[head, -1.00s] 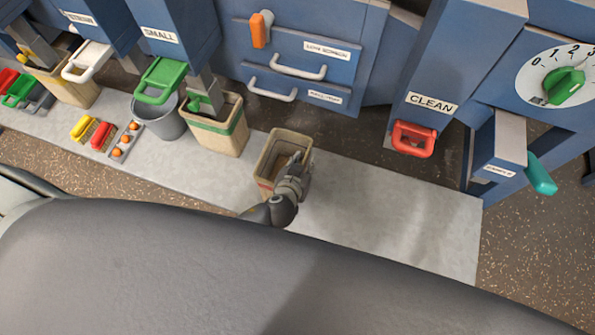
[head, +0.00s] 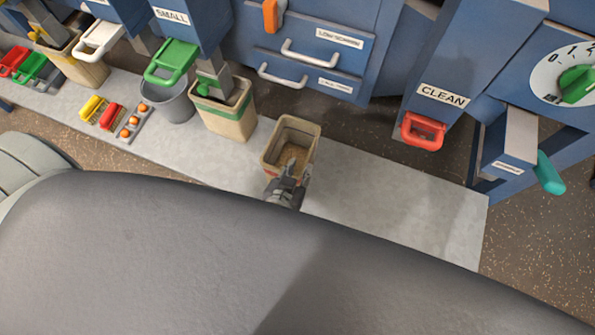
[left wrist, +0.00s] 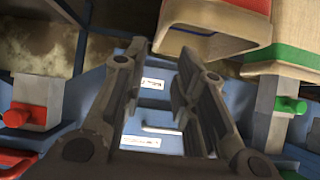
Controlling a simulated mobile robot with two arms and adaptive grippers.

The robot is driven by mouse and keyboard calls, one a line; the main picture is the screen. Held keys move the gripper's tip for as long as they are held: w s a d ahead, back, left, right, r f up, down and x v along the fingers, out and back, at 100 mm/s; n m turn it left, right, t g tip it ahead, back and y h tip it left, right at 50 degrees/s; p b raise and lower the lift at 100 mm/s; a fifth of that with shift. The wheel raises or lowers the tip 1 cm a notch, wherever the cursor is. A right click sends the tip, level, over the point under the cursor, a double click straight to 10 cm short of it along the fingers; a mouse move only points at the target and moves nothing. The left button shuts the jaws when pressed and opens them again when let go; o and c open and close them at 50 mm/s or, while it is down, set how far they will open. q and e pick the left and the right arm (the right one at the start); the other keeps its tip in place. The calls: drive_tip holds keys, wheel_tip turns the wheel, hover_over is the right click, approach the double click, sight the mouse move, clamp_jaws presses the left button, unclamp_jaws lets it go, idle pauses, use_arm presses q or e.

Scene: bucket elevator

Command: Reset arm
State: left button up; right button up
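My left gripper (head: 289,181) is at the near side of a beige bin (head: 312,132) in the head view, overlapping its near rim in the picture. I cannot tell whether it touches the bin. In the left wrist view the two dark fingers of the left gripper (left wrist: 152,66) are apart, with nothing held between them. Blue drawers show through the gap. The bin holds some brown, grainy material. A beige bin with a red band (left wrist: 215,38) is in the upper right of the left wrist view. My right gripper is not in view.
A green-banded bin (head: 228,118) and a grey bucket (head: 176,108) stand left of the bin on the pale strip (head: 400,205). Blue machinery with a red CLEAN handle (head: 423,132) and a teal handle (head: 549,174) stands behind and right. The strip's right part is clear.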

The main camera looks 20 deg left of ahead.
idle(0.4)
use_arm(q)
drive_tip(key=s+a+r+n+g+y, duration=0.1)
drive_tip(key=s+a+r+g+y, duration=0.2)
drive_tip(key=a, duration=0.6)
drive_tip(key=s+r+m+g+h, duration=0.3)
drive_tip(key=s+g, duration=0.2)
drive_tip(key=s, duration=0.1)
wheel_tip(320, 180, down, 26)
drive_tip(key=s+g, duration=0.1)
drive_tip(key=s, duration=0.1)
drive_tip(key=s+a+f+g, duration=0.1)
drive_tip(key=s+a+f, duration=0.2)
drive_tip(key=s+f, duration=1.2)
drive_tip(key=shift+s+a+f, duration=0.2)
drive_tip(key=shift+s+f, duration=0.15)
drive_tip(key=shift+s, duration=0.15)
